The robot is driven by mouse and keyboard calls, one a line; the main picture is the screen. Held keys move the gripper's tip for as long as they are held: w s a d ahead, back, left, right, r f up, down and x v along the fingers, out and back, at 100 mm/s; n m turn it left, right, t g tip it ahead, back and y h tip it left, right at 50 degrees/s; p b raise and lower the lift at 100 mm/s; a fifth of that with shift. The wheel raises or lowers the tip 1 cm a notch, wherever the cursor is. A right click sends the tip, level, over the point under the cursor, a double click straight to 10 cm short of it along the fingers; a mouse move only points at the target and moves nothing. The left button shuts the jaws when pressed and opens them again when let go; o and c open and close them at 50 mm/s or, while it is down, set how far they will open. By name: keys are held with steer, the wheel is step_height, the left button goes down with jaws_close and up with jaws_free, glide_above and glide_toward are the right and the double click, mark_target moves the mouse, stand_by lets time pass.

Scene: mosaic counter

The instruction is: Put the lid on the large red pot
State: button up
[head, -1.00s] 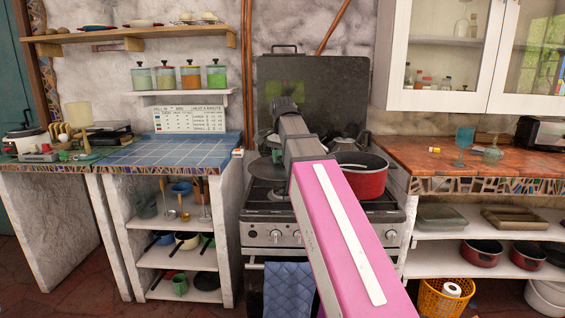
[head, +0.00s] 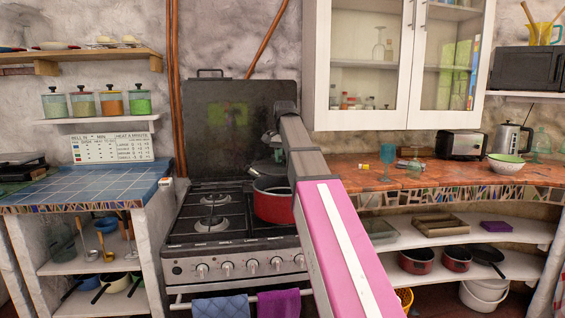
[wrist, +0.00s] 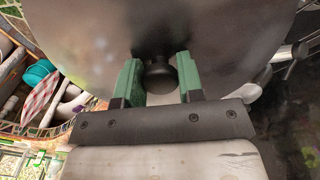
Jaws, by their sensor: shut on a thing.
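The lid is a wide dark grey disc with a black knob, filling the upper part of the wrist view (wrist: 95,35). My gripper's green fingers (wrist: 158,72) are closed on both sides of the knob (wrist: 160,80). In the head view the lid (head: 262,169) is held up over the stove, close above the back rim of the large red pot (head: 271,208). The pot stands on the right side of the stove, partly hidden by my arm. Whether the lid touches the rim cannot be told. In the wrist view the lid hides the pot.
The stove's left burners (head: 213,205) are clear. The stove's raised back panel (head: 215,130) stands behind the lid. A blue tiled counter (head: 85,187) is on the left; a mosaic counter (head: 425,180) with a toaster (head: 460,144) is on the right, under a glass-fronted cabinet (head: 335,122).

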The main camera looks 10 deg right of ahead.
steer(key=shift+f, duration=2.9)
steer(key=shift+f, duration=0.45)
steer(key=o, duration=1.6)
steer(key=shift+o, duration=0.2)
steer(key=shift+r, duration=0.1)
steer(key=shift+r, duration=3.35)
steer(key=shift+s, duration=0.1)
